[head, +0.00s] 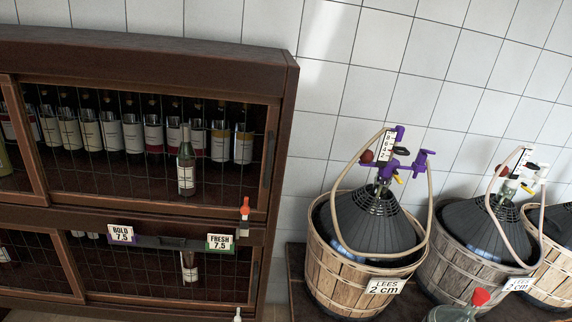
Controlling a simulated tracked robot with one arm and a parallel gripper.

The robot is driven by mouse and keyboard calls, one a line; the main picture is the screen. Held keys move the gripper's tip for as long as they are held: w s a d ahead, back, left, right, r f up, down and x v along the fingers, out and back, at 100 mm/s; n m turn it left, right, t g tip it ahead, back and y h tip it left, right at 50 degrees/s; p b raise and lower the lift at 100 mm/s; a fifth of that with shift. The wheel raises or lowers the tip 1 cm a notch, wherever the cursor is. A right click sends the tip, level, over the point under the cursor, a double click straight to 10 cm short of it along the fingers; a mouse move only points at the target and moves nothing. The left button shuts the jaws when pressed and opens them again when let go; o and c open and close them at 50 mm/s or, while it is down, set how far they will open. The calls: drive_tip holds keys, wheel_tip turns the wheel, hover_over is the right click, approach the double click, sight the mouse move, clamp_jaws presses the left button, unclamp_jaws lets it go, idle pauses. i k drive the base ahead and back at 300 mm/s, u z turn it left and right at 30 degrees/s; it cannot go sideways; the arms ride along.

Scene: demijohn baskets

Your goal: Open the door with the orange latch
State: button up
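A dark wooden cabinet (284,110) stands on the left, with wire-mesh doors in an upper and a lower row. The orange latch (245,207) sits at the lower right of the upper right door (274,120), on the rail under the mesh. This door has a dark upright handle (269,158) on its right side and looks closed. Behind the mesh stands a row of bottles (112,130), with one bottle (186,165) nearer the front. My gripper is not in view.
A white latch (238,316) shows below on the lower door, cut by the frame edge. Labels (219,241) hang on the middle rail. Demijohns in wooden baskets (350,287) stand on the right. A red-capped glass vessel (455,314) is at the bottom right.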

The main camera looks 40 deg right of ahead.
sight(260, 213)
drive_tip(key=z, duration=0.05)
drive_tip(key=i, duration=1)
drive_tip(key=u, duration=0.05)
